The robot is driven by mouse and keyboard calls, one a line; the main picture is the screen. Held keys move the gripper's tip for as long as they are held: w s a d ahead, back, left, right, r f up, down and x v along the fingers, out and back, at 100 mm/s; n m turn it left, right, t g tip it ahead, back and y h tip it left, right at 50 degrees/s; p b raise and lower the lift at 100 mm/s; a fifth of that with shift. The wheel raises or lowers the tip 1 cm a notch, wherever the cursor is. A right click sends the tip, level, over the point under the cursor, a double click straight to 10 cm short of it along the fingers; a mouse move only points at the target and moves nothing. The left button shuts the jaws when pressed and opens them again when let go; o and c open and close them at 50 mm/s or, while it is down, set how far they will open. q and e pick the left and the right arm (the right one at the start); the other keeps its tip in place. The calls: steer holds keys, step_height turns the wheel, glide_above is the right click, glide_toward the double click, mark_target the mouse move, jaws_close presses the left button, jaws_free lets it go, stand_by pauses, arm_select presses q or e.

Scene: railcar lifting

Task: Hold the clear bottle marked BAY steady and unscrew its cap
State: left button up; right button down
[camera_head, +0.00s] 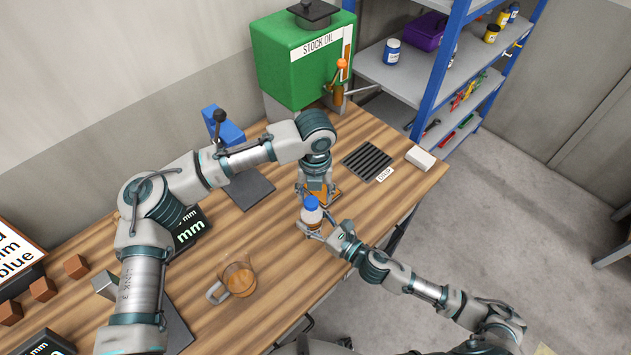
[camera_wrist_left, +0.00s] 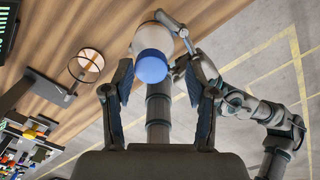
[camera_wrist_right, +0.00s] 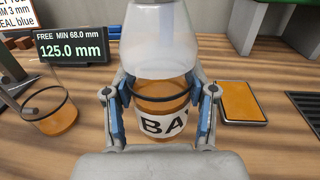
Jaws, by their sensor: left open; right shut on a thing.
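The clear bottle marked BAY (camera_wrist_right: 160,115) stands upright on the wooden bench, with amber liquid in its lower part. My right gripper (camera_wrist_right: 160,105) is shut around its lower body, one finger on each side; the BAY label faces the right wrist camera. The blue cap (camera_head: 311,202) is on the bottle's top; it also shows in the left wrist view (camera_wrist_left: 152,66). My left gripper (camera_wrist_left: 158,90) is open, pointing down above the bottle, with the cap just beyond and between its fingertips. I cannot tell whether a finger touches the cap.
A glass jug of amber liquid (camera_head: 238,276) stands front left on the bench. An orange tray (camera_wrist_right: 242,102) lies close beside the bottle. A black slotted drain (camera_head: 367,162), a white block (camera_head: 420,157) and the green STOCK OIL tank (camera_head: 300,62) are behind.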

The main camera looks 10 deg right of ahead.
arm_select(q)
steer(key=shift+d+f, duration=0.15)
steer(key=shift+f, duration=0.75)
arm_select(e)
steer(key=shift+d, duration=0.15)
